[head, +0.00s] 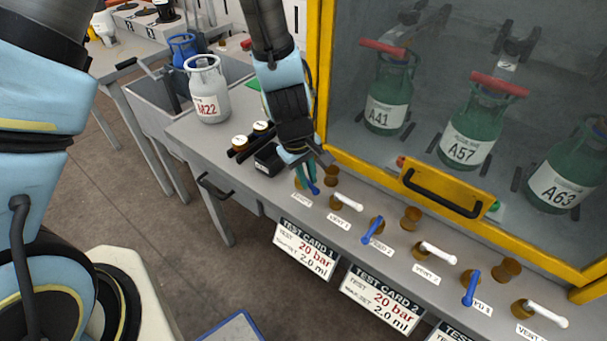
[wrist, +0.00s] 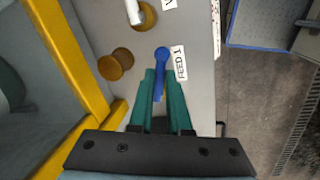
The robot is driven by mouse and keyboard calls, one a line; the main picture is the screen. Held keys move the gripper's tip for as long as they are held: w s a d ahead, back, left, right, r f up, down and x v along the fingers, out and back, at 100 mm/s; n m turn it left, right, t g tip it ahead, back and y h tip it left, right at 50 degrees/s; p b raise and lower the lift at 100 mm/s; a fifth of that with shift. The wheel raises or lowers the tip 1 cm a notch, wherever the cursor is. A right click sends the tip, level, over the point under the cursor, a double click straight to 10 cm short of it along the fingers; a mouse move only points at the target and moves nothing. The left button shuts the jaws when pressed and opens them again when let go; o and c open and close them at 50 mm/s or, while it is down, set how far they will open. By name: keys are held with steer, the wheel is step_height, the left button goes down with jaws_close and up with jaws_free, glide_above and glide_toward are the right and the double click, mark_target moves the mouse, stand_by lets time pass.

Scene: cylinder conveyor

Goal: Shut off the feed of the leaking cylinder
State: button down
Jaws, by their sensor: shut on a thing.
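My gripper (head: 308,178) is at the left end of the valve row, shut on the blue feed 1 lever (wrist: 161,58). In the wrist view its green fingers (wrist: 160,90) lie on both sides of the lever, beside the FEED 1 label (wrist: 180,63). The blue feed 2 lever (head: 373,229) and blue feed 3 lever (head: 471,288) stand further right, both free. Behind the cabinet glass are green cylinders A41 (head: 387,108), A57 (head: 467,142) and A63 (head: 562,182). I cannot see which one leaks.
White vent levers (head: 346,203) alternate with the feed levers. The yellow-framed cabinet door, with a black handle (head: 441,195), rises close behind the row. Test cards (head: 306,250) hang on the bench front. A white cylinder (head: 208,92) and small gauges (head: 240,142) stand left.

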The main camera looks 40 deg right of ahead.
steer(key=shift+d+r+n+t+p, duration=0.15)
steer(key=shift+d+n+p, duration=0.25)
steer(key=shift+n, duration=0.55)
steer(key=shift+d+f+n+t+p, duration=0.1)
steer(key=shift+d+n+t+p, duration=0.15)
steer(key=shift+n+p, duration=0.5)
steer(key=shift+n, duration=0.3)
steer(key=c, duration=0.9)
jaws_free()
steer(key=shift+o, duration=0.2)
step_height(320, 180, up, 11)
steer(key=a+p, duration=0.1)
steer(key=a, duration=0.1)
steer(key=shift+s+f, duration=0.2)
steer(key=shift+s, duration=0.1)
